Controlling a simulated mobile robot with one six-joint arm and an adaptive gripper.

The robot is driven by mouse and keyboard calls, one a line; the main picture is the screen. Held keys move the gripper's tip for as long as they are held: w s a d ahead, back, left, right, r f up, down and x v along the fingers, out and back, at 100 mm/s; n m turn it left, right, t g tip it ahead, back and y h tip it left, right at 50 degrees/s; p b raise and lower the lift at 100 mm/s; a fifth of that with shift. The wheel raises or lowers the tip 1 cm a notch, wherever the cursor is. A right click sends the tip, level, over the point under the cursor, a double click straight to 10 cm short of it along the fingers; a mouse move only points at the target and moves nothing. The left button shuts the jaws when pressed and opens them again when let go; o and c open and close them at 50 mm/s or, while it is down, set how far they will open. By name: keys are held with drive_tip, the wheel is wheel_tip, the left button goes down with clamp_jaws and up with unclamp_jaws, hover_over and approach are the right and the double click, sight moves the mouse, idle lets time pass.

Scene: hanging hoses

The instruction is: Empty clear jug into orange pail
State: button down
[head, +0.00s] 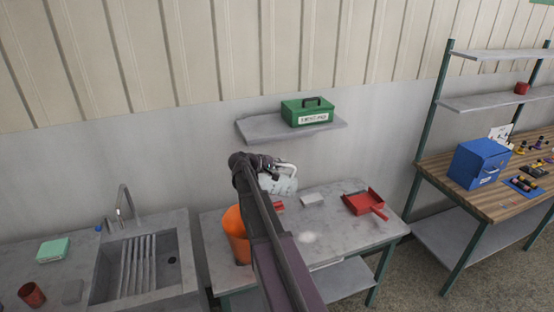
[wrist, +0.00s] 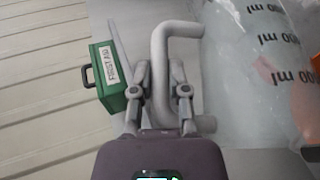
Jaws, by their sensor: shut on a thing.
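The clear jug (head: 280,185) is held in the air above the table's left part. It is tipped well over onto its side, with its handle on top. In the wrist view the jug (wrist: 245,85) shows dark ml marks. My gripper (wrist: 172,85) is shut on its grey handle (wrist: 185,30); in the head view my gripper (head: 264,164) is partly hidden. The orange pail (head: 236,238) stands on the table, below and left of the jug, partly covered by my arm. Orange also shows at the wrist view's right edge, beyond the jug. I cannot tell how much the jug holds.
A green first aid box (head: 307,111) sits on a wall shelf (head: 258,130) just above the jug. A red dustpan (head: 364,202) and a pale block (head: 312,199) lie on the grey table (head: 345,240). A sink (head: 135,270) stands left, a workbench with a blue box (head: 478,163) right.

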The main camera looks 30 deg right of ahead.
drive_tip(key=shift+d+r, duration=0.1)
drive_tip(key=shift+r, duration=0.05)
idle(0.4)
drive_tip(key=d+y+p, duration=0.1)
drive_tip(key=p, duration=0.1)
drive_tip(key=shift+s+r+p, duration=0.3)
drive_tip(key=shift+s+r, duration=0.05)
drive_tip(key=s+d+m+t+y+p, duration=0.3)
drive_tip(key=d+y+p, duration=0.5)
drive_tip(key=d+y, duration=0.3)
drive_tip(key=shift+s+d+r+t+p, duration=0.2)
drive_tip(key=shift+s+d+t+p, duration=0.15)
drive_tip(key=shift+s+t, duration=0.55)
drive_tip(key=shift+s, duration=0.2)
idle(0.5)
